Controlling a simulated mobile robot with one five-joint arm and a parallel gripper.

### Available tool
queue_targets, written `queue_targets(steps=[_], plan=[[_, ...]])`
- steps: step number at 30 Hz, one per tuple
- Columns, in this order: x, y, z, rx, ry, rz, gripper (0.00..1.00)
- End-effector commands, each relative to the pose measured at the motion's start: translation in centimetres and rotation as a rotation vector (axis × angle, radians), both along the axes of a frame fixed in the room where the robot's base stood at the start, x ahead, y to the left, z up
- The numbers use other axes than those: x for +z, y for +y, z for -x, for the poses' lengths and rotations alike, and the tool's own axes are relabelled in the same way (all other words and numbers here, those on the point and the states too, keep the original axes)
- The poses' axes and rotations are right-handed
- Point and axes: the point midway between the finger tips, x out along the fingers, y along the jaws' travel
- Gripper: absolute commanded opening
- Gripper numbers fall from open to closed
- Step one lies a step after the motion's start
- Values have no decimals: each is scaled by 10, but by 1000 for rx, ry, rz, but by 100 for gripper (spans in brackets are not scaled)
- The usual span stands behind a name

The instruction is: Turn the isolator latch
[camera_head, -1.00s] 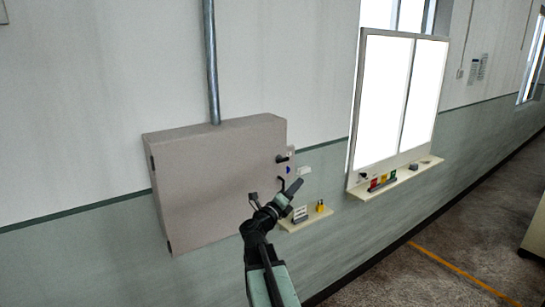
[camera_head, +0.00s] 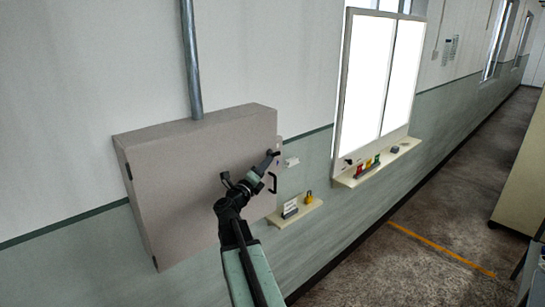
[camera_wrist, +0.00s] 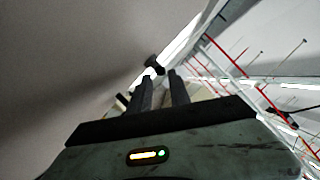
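The isolator box (camera_head: 190,180) is a grey cabinet on the wall. A small black latch (camera_head: 274,153) shows at its right edge, with a black bar handle (camera_head: 272,183) below. My gripper (camera_head: 270,158) is at the latch in the head view; it covers part of that edge, so contact cannot be told. In the wrist view my gripper's two dark fingers (camera_wrist: 161,82) are apart with a gap between them. A dark knob (camera_wrist: 153,64), likely the latch, appears just beyond the fingertips, and nothing shows held between them.
A small shelf (camera_head: 304,213) below right of the box holds a yellow padlock (camera_head: 309,197) and a white card (camera_head: 290,207). A lit white board (camera_head: 378,75) with a ledge (camera_head: 380,170) of coloured items is farther right. Open floor (camera_head: 420,225) lies at the right.

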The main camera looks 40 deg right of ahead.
Motion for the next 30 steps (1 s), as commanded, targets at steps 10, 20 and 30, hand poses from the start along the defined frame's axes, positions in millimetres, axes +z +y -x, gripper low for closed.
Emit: queue_targets(steps=[10, 20, 30], plan=[[10, -45, -12, -1, -1, -1, 23], [10, -45, -11, -2, 0, -1, 0], [3, -48, -9, -7, 4, 55, 0]])
